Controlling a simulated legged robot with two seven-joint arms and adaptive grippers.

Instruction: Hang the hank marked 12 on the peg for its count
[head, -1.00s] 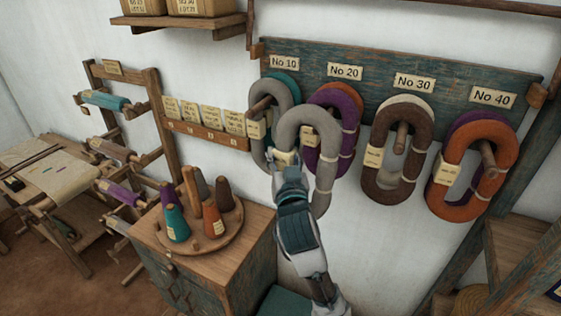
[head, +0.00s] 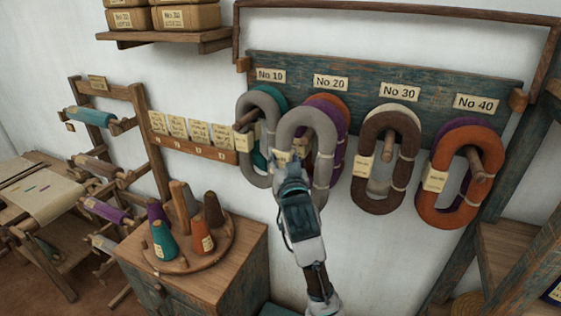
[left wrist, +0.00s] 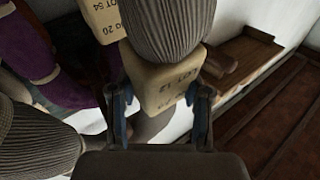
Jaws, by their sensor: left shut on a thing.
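My left gripper (head: 285,168) is shut on the tag of a grey hank (head: 322,130), a long upright loop. The held hank is at the board in front of the purple hank (head: 342,118) under the No 20 plate (head: 331,82). The No 20 peg is hidden behind it, so I cannot tell whether the peg passes through the loop. In the left wrist view a tag (left wrist: 103,18) by the purple hank reads "20" and "LOT 54". My right gripper is out of view.
Another grey hank (head: 245,158) and a teal hank hang under No 10 (head: 271,75), close left. Brown (head: 372,190) and orange (head: 438,200) hanks hang under No 30 and No 40. A cabinet (head: 225,262) with yarn cones stands below left.

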